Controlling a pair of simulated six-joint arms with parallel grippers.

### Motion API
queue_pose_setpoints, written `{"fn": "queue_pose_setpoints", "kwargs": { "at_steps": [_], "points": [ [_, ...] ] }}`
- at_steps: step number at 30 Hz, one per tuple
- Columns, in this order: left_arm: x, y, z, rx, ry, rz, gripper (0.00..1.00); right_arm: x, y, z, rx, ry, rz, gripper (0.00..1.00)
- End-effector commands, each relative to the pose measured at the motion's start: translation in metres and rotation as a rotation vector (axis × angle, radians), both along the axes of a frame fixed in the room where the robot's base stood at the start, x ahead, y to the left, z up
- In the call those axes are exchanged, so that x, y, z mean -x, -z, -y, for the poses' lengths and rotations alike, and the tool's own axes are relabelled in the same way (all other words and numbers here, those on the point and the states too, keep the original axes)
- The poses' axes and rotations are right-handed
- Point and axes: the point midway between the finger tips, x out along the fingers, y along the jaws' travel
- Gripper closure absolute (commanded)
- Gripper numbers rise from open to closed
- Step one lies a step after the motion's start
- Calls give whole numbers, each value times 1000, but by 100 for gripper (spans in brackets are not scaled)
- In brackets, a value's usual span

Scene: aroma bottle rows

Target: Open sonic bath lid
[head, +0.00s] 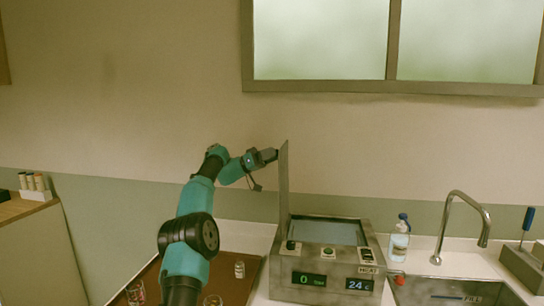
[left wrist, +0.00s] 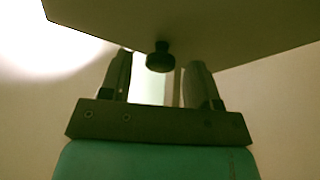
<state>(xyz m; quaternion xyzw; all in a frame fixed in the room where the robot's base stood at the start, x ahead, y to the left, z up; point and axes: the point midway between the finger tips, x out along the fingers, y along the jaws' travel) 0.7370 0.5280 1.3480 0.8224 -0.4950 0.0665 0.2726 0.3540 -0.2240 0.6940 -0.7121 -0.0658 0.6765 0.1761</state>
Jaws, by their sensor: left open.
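The sonic bath (head: 331,268) stands on the counter with its basin uncovered. Its lid (head: 284,185) stands upright along the bath's left side, seen nearly edge-on. My left gripper (head: 268,156) is at the lid's left face, near its top. In the left wrist view the lid (left wrist: 230,30) fills the top, with a dark round knob (left wrist: 159,57) on it. The fingers of my left gripper (left wrist: 160,72) are open, one on each side of the knob in the picture. I cannot tell whether they touch the lid. My right gripper is not in view.
A brown tray (head: 225,268) with small glassware lies left of the bath. A bottle with a blue top (head: 399,240) and a sink with a curved tap (head: 463,218) are to the right. A screwdriver-like tool (head: 526,223) stands in a block at far right.

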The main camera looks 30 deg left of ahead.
Motion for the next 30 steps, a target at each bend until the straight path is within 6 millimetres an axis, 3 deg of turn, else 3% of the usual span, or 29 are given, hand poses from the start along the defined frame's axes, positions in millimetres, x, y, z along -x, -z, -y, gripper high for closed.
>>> {"fn": "queue_pose_setpoints", "kwargs": {
  "at_steps": [8,24,30],
  "points": [
    [16,12,-26,0,-3,0,44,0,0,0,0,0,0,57],
    [68,52,-106,1,-3,-2,44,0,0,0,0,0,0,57],
    [82,63,-128,0,-2,-1,44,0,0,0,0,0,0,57]
  ]
}}
